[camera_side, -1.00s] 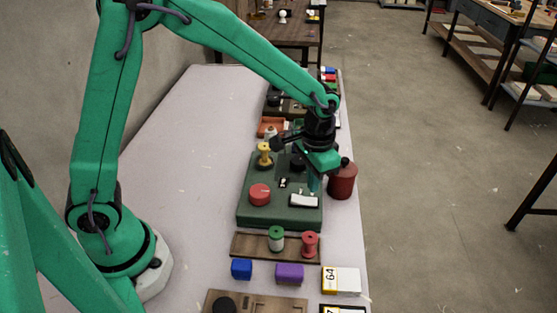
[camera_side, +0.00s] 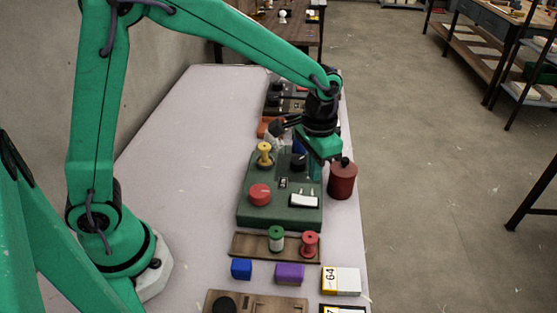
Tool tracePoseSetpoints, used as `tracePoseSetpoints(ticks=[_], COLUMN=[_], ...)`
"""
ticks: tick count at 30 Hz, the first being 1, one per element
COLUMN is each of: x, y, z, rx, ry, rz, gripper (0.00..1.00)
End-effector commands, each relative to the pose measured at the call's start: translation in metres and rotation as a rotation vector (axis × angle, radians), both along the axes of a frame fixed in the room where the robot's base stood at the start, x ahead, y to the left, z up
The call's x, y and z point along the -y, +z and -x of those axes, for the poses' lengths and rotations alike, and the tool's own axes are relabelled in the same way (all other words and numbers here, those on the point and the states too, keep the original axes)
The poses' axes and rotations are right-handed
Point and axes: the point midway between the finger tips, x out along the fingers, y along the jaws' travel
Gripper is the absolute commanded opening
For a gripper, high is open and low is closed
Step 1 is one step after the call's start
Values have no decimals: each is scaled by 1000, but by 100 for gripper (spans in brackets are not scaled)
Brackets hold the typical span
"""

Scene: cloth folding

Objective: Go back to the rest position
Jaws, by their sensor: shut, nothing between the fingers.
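My gripper (camera_side: 315,168) hangs from my green arm above the far right part of a dark green control box (camera_side: 262,217). Its fingers are shut and empty, and they partly blend with the box behind them. The box carries a red knob (camera_side: 260,194), a yellow spool-shaped piece (camera_side: 264,154), a black knob (camera_side: 298,162) and a white switch (camera_side: 304,201). No cloth is visible.
A dark red canister (camera_side: 342,179) stands right of the gripper near the table edge. In front are a wooden strip with green (camera_side: 277,239) and red (camera_side: 310,243) spools, a blue block (camera_side: 241,268) and a purple block (camera_side: 289,273). The table's left side (camera_side: 180,170) is clear.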

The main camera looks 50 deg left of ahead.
Motion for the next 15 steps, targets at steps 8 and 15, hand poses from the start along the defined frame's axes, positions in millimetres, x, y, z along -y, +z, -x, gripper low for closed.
tracePoseSetpoints(ticks=[8, 15], x=[-8, -29], y=[13, 45], z=[6, 24], rx=[24, 88], ry=[13, 48], rz=[7, 24], gripper=[0, 0])
